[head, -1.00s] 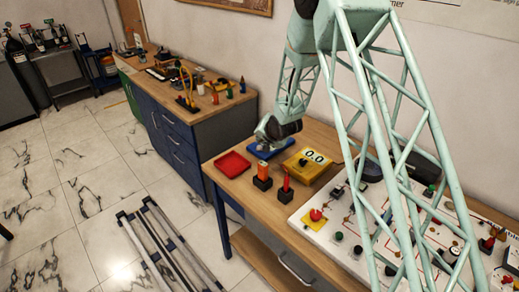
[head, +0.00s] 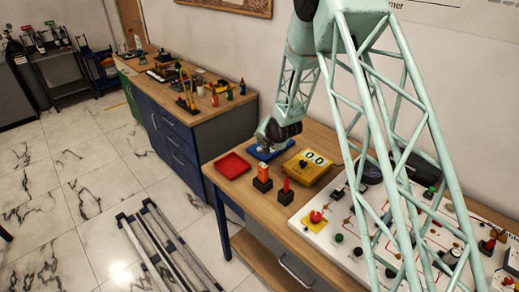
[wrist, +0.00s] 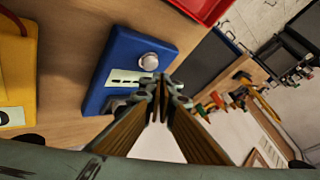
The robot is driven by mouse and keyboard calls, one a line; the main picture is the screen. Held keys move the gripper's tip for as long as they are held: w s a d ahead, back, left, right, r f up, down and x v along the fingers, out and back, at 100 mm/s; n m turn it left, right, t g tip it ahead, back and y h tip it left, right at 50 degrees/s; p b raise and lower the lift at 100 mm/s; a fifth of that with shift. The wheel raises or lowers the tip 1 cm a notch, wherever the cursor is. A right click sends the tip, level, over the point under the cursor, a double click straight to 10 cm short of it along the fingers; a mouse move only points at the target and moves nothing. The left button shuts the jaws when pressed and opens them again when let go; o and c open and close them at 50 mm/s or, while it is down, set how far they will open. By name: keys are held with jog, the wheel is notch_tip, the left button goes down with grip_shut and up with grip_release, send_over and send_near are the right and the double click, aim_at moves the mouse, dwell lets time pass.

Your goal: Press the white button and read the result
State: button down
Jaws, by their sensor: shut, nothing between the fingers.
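The blue box (head: 258,155) lies on the wooden bench, partly covered by my gripper (head: 265,144) in the head view. In the wrist view the blue box (wrist: 112,62) carries a round white button (wrist: 148,61) and a pale label (wrist: 130,77) with small dark marks. My gripper (wrist: 161,82) is shut and empty. Its fingertips appear just beside the button in the wrist view and overlap the box edge. I cannot tell their height above it. The marks on the label are too small to read.
A red tray (head: 232,166) lies to the left. Orange and red pieces on black blocks stand in front. A white panel (head: 345,258) with coloured knobs fills the right.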

aim_at(261, 149)
jog(key=shift+f, duration=0.2)
dwell(0.5)
jog(key=shift+f+b, duration=0.25)
jog(key=shift+b, duration=0.15)
jog(key=shift+f+b, duration=0.35)
jog(key=shift+f, duration=0.2)
dwell(1.2)
jog(key=shift+r, duration=0.25)
jog(key=shift+r+p, duration=0.35)
jog(key=shift+r, duration=0.35)
jog(key=shift+r, duration=0.15)
dwell(0.3)
jog(key=shift+r+p, duration=1.25)
jog(key=shift+r, duration=1.15)
